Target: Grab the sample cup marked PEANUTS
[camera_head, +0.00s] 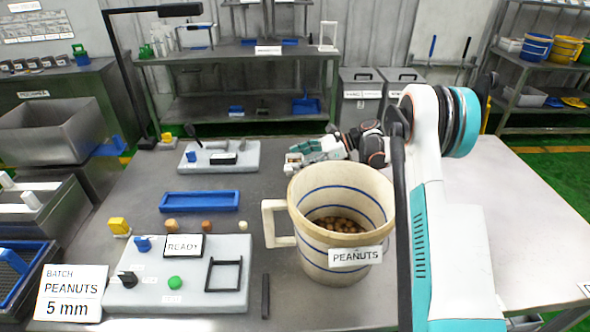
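The cream sample cup (310,245) stands upright on the steel table. It has blue rings, a handle on its left side and a white label reading PEANUTS on its front. Several brown nuts (338,225) lie at its bottom. My arm reaches in from the right. My gripper (290,163) is behind the cup's far rim, pointing left, and seems apart from the cup. The cup's rim and the viewing angle hide part of the fingers, so I cannot tell whether they are open or shut.
A grey control panel (205,290) with a READY display is left of the cup. A batch card (72,293) reads PEANUTS 5 mm. A blue tray (200,201) and a second grey panel (220,157) lie farther back. The table right of my arm is clear.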

